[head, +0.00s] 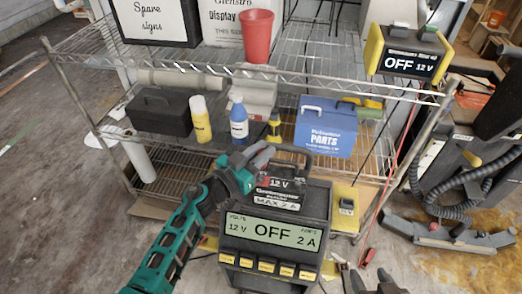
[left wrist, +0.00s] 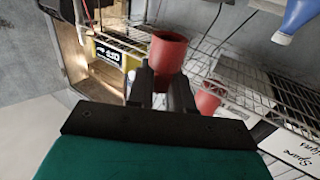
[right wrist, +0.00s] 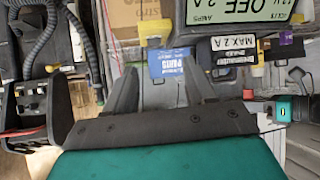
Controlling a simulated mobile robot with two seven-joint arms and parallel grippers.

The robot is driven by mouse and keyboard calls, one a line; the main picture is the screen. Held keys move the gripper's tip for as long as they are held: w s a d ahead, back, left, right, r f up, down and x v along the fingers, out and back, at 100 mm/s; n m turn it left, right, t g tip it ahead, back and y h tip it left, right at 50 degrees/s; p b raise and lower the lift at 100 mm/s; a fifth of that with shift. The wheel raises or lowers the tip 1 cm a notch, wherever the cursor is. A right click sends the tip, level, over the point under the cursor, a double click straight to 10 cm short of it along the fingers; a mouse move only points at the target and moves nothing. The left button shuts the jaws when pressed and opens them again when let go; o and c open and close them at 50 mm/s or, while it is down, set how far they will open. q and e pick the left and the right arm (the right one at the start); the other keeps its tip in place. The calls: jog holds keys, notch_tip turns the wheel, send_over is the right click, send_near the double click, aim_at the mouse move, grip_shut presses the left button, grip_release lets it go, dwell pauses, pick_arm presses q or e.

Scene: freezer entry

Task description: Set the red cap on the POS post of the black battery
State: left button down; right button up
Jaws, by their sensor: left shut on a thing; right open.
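My left gripper (head: 262,156) is in front of the wire shelf, above the black charger unit. In the left wrist view its fingers (left wrist: 164,84) are shut on the red cap (left wrist: 168,52), a short cup-like piece at the tips. In the head view the cap cannot be made out clearly. My right gripper (head: 372,284) is low at the bottom edge of the head view. In the right wrist view its fingers (right wrist: 160,86) are apart with nothing between them. I cannot pick out the black battery or a POS post with certainty.
The black charger (head: 322,203) reads OFF, 12 V, 2 A. A blue parts box (head: 326,135), a blue bottle (head: 239,125), a yellow bottle (head: 200,122) and a black case (head: 160,112) stand on the shelf. A red cup (head: 257,38) is on top. Floor at left is clear.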

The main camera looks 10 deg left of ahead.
pick_arm(q)
notch_tip(320, 180, down, 2)
jog(key=shift+f+b, duration=0.25)
jog(key=shift+b, duration=0.65)
jog(key=shift+f+b, duration=0.35)
jog(key=shift+f, duration=0.4)
pick_arm(e)
jog(key=shift+w+a+f+y, duration=0.3)
jog(key=shift+a+f, duration=0.2)
jog(key=shift+f, duration=0.05)
jog(key=shift+d+f, duration=0.1)
pick_arm(q)
jog(key=shift+r, duration=0.1)
jog(key=shift+p, duration=0.55)
pick_arm(e)
jog(key=shift+s+r, duration=0.1)
jog(key=shift+r, duration=0.55)
pick_arm(q)
jog(key=shift+f+b, duration=1.05)
jog(key=shift+f, duration=0.45)
pick_arm(e)
jog(key=shift+f, duration=1.05)
